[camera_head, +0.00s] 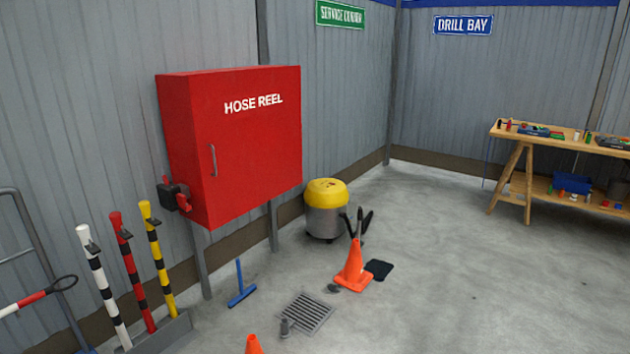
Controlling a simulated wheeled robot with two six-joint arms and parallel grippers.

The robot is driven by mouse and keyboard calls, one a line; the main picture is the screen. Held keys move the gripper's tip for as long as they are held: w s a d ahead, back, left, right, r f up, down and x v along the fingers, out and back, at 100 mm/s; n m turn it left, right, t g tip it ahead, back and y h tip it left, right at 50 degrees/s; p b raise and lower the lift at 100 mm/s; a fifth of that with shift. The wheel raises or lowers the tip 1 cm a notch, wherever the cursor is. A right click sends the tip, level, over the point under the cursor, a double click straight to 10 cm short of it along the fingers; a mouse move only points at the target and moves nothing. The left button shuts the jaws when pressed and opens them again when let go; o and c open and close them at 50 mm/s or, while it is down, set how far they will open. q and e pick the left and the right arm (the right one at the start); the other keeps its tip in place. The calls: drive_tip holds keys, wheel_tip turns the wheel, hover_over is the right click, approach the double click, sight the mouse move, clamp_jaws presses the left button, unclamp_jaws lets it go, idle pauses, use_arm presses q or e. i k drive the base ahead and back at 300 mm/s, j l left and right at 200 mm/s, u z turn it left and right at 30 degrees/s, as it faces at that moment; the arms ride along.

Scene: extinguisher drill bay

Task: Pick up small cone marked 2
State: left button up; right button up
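An orange cone (353,268) stands upright on the grey floor near the middle of the head view, in front of a yellow-topped drum. The top of a second orange cone (254,346) shows at the bottom edge; its lower part is cut off by the frame. I cannot read a number on either cone, so I cannot tell which is marked 2. Neither of my grippers is in view.
A floor grate (307,313) lies between the cones. A red hose reel cabinet (245,145) and the yellow-topped drum (326,215) stand along the wall. Striped posts (104,290) stand at left, a wooden workbench (523,160) at right. The right floor is mostly clear.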

sight(353, 277)
drive_tip(key=i+l, duration=0.3)
drive_tip(key=i, duration=0.15)
drive_tip(key=i+l, duration=0.3)
drive_tip(key=i, duration=0.2)
drive_tip(key=i+l, duration=0.65)
drive_tip(key=i, duration=0.25)
